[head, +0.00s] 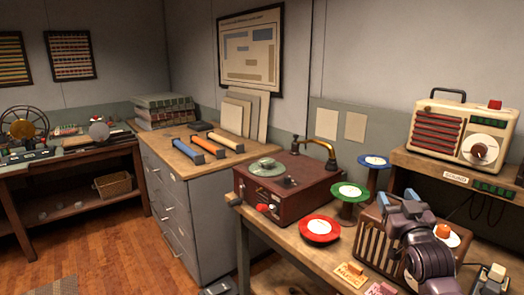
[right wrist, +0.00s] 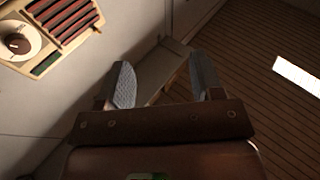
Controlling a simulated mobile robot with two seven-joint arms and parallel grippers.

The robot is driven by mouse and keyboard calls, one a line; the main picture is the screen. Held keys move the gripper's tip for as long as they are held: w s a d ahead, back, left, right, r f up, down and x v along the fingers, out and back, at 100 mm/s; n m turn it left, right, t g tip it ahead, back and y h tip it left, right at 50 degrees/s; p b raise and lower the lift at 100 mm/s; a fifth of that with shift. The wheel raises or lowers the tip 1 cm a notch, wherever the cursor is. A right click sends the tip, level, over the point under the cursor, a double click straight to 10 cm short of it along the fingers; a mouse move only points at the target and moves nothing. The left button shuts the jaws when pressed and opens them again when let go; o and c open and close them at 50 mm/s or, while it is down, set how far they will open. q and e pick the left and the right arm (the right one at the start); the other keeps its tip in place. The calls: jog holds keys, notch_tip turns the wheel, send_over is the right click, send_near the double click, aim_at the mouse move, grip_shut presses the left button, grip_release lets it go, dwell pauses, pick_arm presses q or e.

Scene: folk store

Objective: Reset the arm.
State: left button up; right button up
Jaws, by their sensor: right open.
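My right gripper (head: 397,198) is at the lower right of the head view, above the workbench and in front of a slatted wooden box. Its two grey-blue fingers stand apart with nothing between them. In the right wrist view the open fingers (right wrist: 163,80) also show, empty. A dark red record player (head: 300,195) sits on the bench to the left of the gripper, apart from it. A green disc (head: 266,167) lies on its top. Its curved brass arm (head: 322,147) rises at the back right corner. My left gripper is out of view.
A red spool (head: 320,229), a green spool (head: 349,192) and a blue spool (head: 374,161) stand near the record player. A cream radio (head: 462,133) sits on a shelf at right. Paper tags (head: 349,273) lie at the bench front. Wooden floor (head: 110,240) is open at left.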

jog(key=s+a+f+g, duration=0.3)
jog(key=s+f, duration=0.8)
jog(key=f, duration=0.4)
jog(key=s+a+f+g+y, duration=0.1)
jog(key=s+a+f+g, duration=0.2)
jog(key=s+f, duration=0.9)
notch_tip(320, 180, down, 4)
jog(key=shift+r+g, duration=0.25)
jog(key=shift+g, duration=0.35)
jog(key=s+f, duration=0.2)
jog(key=s, duration=0.1)
jog(key=s+d+f+g, duration=0.1)
jog(key=s+f, duration=0.1)
jog(key=s, duration=0.1)
jog(key=s+f+g, duration=0.1)
jog(key=s, duration=0.2)
jog(key=shift+s+d+f, duration=0.1)
jog(key=shift+d+f, duration=0.15)
jog(key=shift+f, duration=0.15)
jog(key=shift+c, duration=0.3)
